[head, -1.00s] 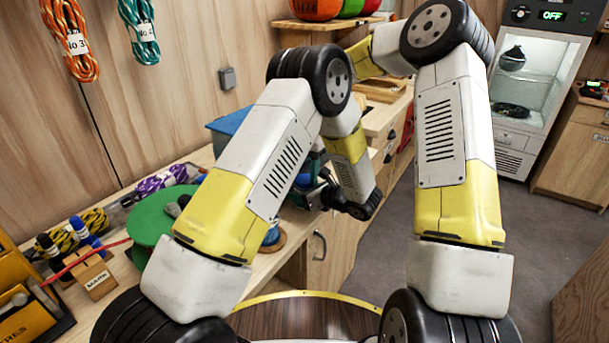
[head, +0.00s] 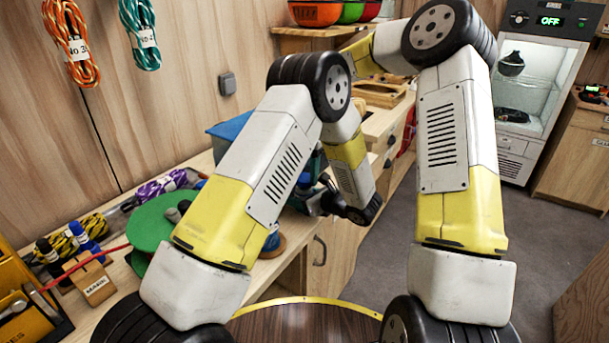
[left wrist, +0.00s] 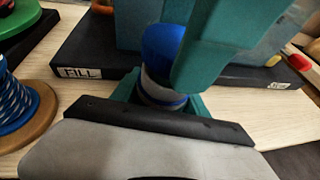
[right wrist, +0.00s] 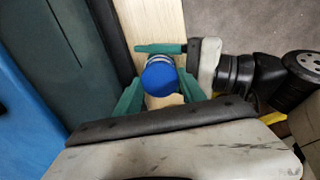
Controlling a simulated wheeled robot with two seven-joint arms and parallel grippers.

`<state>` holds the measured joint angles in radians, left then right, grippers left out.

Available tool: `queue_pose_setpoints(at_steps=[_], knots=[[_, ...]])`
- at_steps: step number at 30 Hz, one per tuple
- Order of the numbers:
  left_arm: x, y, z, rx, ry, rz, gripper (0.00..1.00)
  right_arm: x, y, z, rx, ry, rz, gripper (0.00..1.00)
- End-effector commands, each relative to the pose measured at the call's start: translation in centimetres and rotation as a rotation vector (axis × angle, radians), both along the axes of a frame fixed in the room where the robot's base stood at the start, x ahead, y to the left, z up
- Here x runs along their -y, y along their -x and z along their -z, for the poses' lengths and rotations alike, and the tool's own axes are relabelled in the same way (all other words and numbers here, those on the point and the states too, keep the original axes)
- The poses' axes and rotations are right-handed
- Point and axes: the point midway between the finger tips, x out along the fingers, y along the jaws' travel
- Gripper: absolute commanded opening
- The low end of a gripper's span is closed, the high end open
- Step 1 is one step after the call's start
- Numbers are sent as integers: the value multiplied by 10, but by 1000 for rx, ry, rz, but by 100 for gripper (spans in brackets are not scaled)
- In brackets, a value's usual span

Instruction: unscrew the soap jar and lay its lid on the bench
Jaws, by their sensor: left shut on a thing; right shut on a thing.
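The soap jar's blue lid (right wrist: 160,77) shows in the right wrist view between the teal fingers of my right gripper (right wrist: 159,97), which is shut on it. In the left wrist view the blue lid (left wrist: 163,45) sits on top of the jar's greyish body (left wrist: 161,94). My left gripper (left wrist: 160,103) is shut around that body, low down. A large teal finger of my right gripper stands beside the lid there and covers part of it. The jar appears upright over the pale wooden bench (left wrist: 235,115). In the head view my arms hide most of the jar.
A black base labelled FILL (left wrist: 100,58) lies just behind the jar. A spool of blue and white cord (left wrist: 22,105) stands left of it. A green reel (head: 152,222), coiled ropes (head: 160,187) and an open tool box (head: 25,305) crowd the bench's left part.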

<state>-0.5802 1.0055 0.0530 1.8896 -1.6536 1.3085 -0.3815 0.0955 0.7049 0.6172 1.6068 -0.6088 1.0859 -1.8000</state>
Motion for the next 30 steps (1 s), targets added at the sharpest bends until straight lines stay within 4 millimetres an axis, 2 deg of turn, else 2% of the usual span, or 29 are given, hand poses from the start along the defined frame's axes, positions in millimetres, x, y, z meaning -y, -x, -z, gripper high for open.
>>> queue_pose_setpoints(at_steps=[7,15,22,23,26,30], knots=[[0,0,0,0,0,0,0,0,0,-6,1,0,0,0],[0,0,0,0,0,1,0,0,0,-37,1,0,0,0],[0,0,0,1,0,0,0,0,0,-40,-1,0,0,0],[0,0,0,1,0,0,56,0,0,-40,-1,0,0,0],[0,0,0,1,0,0,76,0,0,-40,-1,1,0,0],[0,0,0,0,0,0,78,0,0,-39,-1,1,0,0]])
